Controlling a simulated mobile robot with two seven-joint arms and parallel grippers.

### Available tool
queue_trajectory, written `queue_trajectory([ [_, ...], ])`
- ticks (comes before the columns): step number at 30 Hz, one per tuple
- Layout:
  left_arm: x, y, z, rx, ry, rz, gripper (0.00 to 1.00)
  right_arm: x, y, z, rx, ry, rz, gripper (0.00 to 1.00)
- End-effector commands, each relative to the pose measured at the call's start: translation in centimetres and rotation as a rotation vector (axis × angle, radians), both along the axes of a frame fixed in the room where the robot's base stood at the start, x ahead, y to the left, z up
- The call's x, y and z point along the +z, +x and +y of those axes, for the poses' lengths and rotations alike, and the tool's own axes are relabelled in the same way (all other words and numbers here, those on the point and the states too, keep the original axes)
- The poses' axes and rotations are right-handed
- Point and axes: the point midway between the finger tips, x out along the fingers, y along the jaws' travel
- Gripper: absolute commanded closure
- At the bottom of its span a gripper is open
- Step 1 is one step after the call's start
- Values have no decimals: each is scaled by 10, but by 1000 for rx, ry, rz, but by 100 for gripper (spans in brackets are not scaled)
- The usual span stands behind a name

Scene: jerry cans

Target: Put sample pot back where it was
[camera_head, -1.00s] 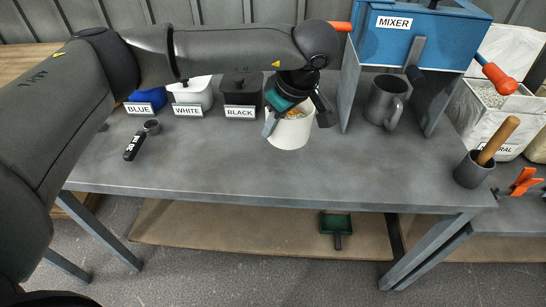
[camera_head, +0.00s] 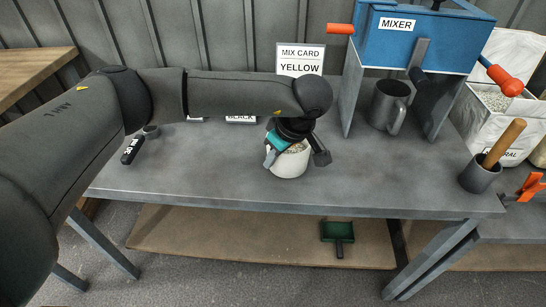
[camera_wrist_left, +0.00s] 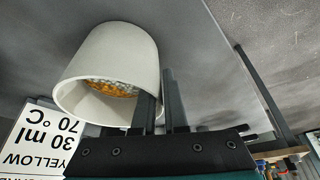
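The white sample pot (camera_head: 289,165) is near the middle of the grey table. My left gripper (camera_head: 296,146) is over its rim. In the left wrist view the pot (camera_wrist_left: 108,60) shows its open mouth, with yellow and whitish pellets inside. The left gripper's fingers (camera_wrist_left: 160,103) straddle the pot's wall, one inside and one outside, and look closed on it. The pot is at or just above the table; contact under it is hard to tell. My right gripper is in neither view.
A mix card (camera_head: 300,61) reading YELLOW stands behind the pot. The blue mixer (camera_head: 418,40) with a grey mug (camera_head: 388,105) under it stands to the right. A mortar with pestle (camera_head: 480,172) is near the right edge. A black scoop (camera_head: 133,149) lies left. The table front is clear.

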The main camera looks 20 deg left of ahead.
Motion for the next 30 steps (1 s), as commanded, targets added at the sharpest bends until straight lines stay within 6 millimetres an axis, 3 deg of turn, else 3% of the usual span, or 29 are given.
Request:
queue_trajectory([
  [1,0,0,0,0,0,1,83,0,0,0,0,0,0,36],
  [7,0,0,0,0,0,1,61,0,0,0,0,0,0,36],
  [19,8,-1,-3,1,-1,-1,61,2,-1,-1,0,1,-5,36],
  [30,62,-9,-23,-2,-1,-3,61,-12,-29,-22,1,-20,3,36],
])
